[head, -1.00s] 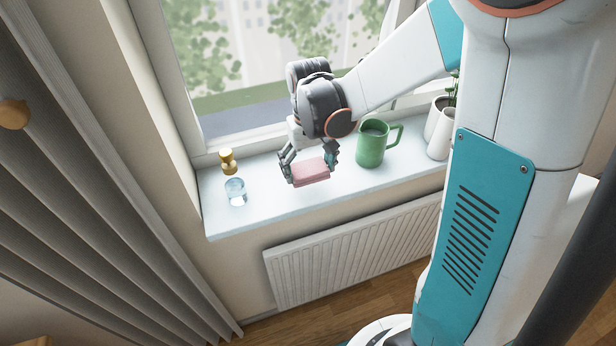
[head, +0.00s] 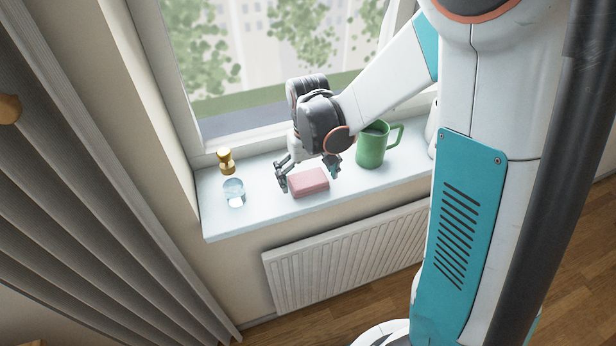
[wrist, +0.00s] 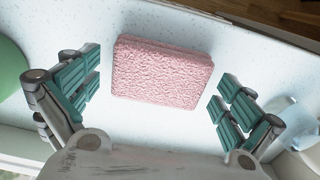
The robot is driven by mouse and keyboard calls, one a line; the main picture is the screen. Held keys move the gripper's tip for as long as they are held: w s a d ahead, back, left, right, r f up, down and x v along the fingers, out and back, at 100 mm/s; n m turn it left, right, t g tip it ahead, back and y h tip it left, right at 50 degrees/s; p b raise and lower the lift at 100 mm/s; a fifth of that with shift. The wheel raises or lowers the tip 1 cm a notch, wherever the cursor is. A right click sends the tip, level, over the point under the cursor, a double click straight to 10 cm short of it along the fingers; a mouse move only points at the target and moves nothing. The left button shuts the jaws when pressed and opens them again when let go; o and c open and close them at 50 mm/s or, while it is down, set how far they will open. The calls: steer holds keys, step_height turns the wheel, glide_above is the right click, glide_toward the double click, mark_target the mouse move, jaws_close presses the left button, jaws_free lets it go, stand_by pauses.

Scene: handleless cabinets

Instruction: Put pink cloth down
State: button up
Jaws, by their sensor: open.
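The pink cloth (head: 309,182) is a folded, fuzzy block lying on the white windowsill (head: 262,210). It also shows in the wrist view (wrist: 162,73), lying between and a little beyond my two fingers. My gripper (head: 308,174) is open just above and behind the cloth. In the wrist view my gripper (wrist: 160,95) has its teal finger pads spread wide, with a gap between each pad and the cloth.
A green mug (head: 371,146) stands right of my gripper. A clear glass bottle (head: 233,192) and a gold stopper-like object (head: 226,161) are at the left. A radiator (head: 345,255) is below the sill. Bare sill lies in front of the cloth.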

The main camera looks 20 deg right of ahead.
mark_target(308, 179)
step_height(308, 179, up, 12)
steer(key=p, duration=0.4)
steer(key=s+r+t, duration=0.3)
steer(key=s+r, duration=0.1)
steer(key=s, duration=0.3)
steer(key=s+r+t, duration=0.4)
steer(key=s, duration=0.4)
steer(key=shift+r, duration=0.4)
steer(key=shift+f, duration=0.25)
stand_by(0.7)
